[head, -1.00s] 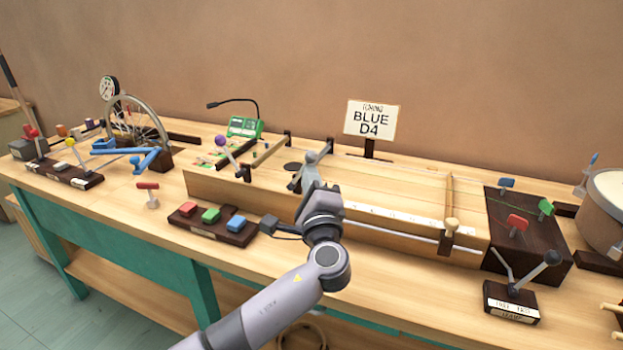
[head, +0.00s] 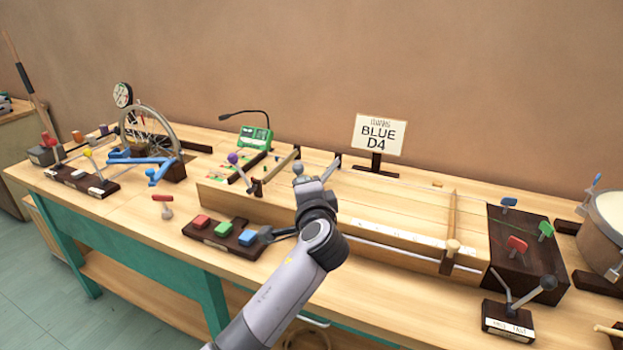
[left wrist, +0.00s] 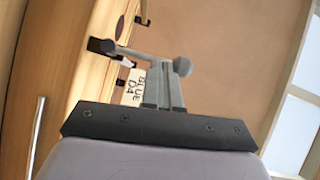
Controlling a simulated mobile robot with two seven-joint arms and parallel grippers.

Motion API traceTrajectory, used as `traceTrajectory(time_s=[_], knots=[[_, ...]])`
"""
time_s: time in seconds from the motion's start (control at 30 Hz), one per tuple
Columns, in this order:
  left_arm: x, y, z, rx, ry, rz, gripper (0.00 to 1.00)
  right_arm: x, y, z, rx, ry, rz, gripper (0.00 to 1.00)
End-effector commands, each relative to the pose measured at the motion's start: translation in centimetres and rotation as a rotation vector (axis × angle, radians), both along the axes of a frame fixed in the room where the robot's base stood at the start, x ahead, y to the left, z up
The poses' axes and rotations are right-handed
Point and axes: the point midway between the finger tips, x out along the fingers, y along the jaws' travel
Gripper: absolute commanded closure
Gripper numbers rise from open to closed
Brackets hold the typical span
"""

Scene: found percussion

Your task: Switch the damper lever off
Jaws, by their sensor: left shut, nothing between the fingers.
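A lever with a grey ball knob (head: 298,169) is on the long wooden string box (head: 375,222); it is probably the damper lever, but I can read no label on it. In the left wrist view its rod runs from a dark mount to the round grey knob (left wrist: 183,67). My left gripper (head: 312,184) is shut and empty, right beside this lever, and partly hides it in the head view. In the left wrist view the closed fingers (left wrist: 164,82) reach up to the rod. I cannot tell whether they touch it. My right gripper is not in view.
A block with red, green and blue buttons (head: 224,232) lies in front of the box. A purple-knobbed lever (head: 233,158) stands left of the gripper. The sign "BLUE D4" (head: 380,134) stands behind. A labelled two-arm lever (head: 510,318) and a drum (head: 606,232) are at the right.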

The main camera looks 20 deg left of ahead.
Motion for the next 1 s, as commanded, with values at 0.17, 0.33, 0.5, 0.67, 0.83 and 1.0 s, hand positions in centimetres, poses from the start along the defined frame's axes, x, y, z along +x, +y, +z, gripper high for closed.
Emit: traceTrajectory(time_s=[0.17, 0.33, 0.5, 0.67, 0.83, 1.0], knots=[[0.0, 1.0, 0.9, -0.151, 0.005, 0.001, 1.0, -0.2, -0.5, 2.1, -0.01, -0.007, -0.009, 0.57], [0.0, 1.8, 0.8, -0.266, 0.009, 0.001, 1.0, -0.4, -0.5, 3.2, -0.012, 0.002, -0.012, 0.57], [0.1, 2.3, 0.6, -0.346, 0.013, 0.001, 1.0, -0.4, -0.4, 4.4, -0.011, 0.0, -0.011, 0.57], [0.1, 2.6, 0.4, -0.391, 0.013, 0.0, 1.0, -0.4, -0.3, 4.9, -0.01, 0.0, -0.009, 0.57], [0.1, 2.7, 0.3, -0.411, 0.014, 0.0, 1.0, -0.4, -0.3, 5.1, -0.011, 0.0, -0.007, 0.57], [0.1, 2.7, 0.2, -0.414, 0.014, 0.0, 1.0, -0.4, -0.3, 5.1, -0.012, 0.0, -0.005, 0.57]])
